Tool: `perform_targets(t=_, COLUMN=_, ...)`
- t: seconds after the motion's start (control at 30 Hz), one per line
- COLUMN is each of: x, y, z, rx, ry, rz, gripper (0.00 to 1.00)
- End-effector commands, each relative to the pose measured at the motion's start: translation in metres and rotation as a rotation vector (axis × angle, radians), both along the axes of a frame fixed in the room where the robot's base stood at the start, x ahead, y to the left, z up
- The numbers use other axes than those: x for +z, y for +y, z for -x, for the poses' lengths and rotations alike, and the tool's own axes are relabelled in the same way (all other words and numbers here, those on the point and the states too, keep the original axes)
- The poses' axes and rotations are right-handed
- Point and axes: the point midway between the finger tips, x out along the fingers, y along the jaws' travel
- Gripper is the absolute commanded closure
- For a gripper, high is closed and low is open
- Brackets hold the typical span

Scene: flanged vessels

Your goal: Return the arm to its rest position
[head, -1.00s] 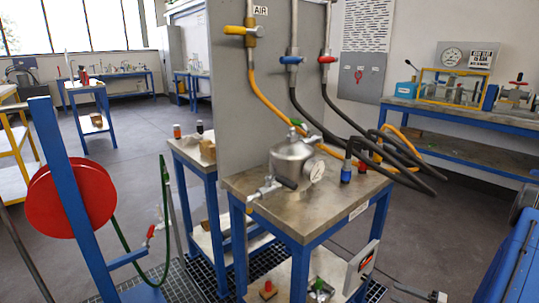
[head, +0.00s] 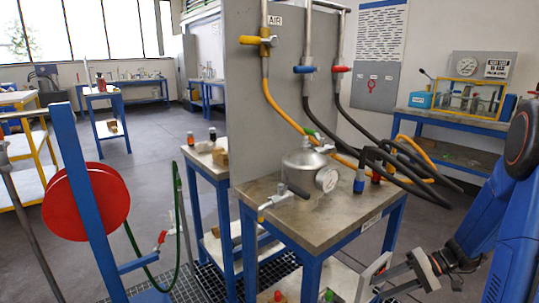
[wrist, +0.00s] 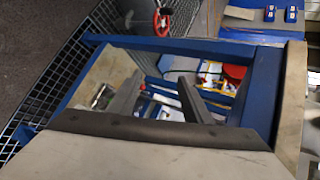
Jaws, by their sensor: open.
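My gripper (head: 385,281) is at the lower right in the head view, low beside the right side of the blue-framed table (head: 300,222). My blue arm comes down to it from the right edge. In the wrist view my gripper (wrist: 158,84) has its two dark fingers apart, with nothing held between them. Beyond the fingers are blue frame bars (wrist: 190,48) and a shelf with small red, white and blue things, too blurred to name.
The steel vessel (head: 306,170) with its gauge stands on the table. Black hoses (head: 400,160) hang past its right edge near my arm. A grey panel (head: 245,110) rises behind. A red hose reel (head: 85,200) stands left. Floor shows at the far left.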

Motion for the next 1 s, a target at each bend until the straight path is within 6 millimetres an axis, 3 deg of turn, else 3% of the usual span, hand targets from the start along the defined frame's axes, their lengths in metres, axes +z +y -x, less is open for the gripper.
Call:
perform_targets(t=0.2, x=0.032, y=0.029, z=0.028, rx=0.078, ry=0.019, rz=0.145, gripper=0.55)
perform_targets(t=0.5, x=0.067, y=0.055, z=0.07, rx=0.143, ry=0.017, rz=0.354, gripper=0.55)
perform_targets(t=1.0, x=0.114, y=0.076, z=0.137, rx=0.15, ry=-0.082, rz=0.692, gripper=0.55)
